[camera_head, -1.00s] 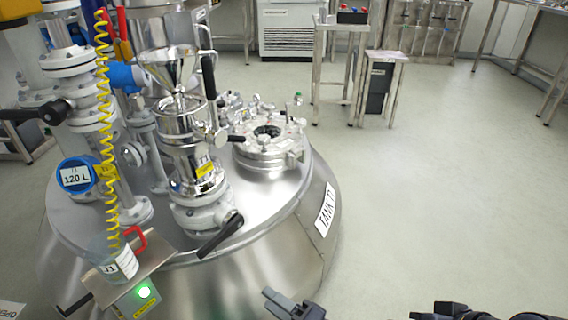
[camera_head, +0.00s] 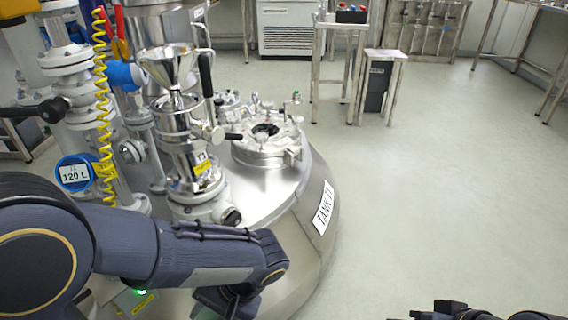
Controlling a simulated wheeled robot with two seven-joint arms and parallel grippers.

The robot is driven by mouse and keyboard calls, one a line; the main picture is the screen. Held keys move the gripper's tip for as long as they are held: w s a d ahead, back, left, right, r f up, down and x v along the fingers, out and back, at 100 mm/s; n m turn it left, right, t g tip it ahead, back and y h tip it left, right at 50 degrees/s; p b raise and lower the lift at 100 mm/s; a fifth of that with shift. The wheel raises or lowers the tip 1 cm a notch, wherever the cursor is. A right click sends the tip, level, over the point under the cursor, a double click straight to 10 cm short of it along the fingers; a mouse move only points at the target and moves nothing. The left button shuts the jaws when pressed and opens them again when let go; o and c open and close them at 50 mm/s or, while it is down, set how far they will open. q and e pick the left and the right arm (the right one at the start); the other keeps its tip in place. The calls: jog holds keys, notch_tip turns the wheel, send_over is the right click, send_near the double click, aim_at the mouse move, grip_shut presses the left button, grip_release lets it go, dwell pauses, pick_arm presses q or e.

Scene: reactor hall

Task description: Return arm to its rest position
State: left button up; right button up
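My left arm reaches in from the left across the front of the tank. Its wrist bends down near the tank's front edge, and my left gripper (camera_head: 240,303) shows only as a dark part cut off by the bottom edge. Its fingers cannot be made out. At the bottom right, a dark part of my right arm, perhaps the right gripper (camera_head: 450,308), is just inside the picture. Its fingers are not clear. I see nothing held in either.
The steel tank (camera_head: 323,205) with its label stands close at left, carrying a funnel (camera_head: 168,66), valves and a 120 L gauge (camera_head: 75,174). A yellow coiled hose (camera_head: 103,110) hangs beside them. The right floor is clear.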

pick_arm(q)
jog(key=s+a+r+n+t+h, duration=0.55)
jog(key=r+t+h, duration=0.2)
jog(key=h, duration=0.25)
notch_tip(320, 180, up, 39)
jog(key=p, duration=3.8)
jog(key=shift+s+a+m, duration=0.2)
jog(key=shift+a+m, duration=0.15)
jog(key=shift+a, duration=0.1)
jog(key=shift+g, duration=0.25)
jog(key=shift+w, duration=0.1)
jog(key=shift+c, duration=0.3)
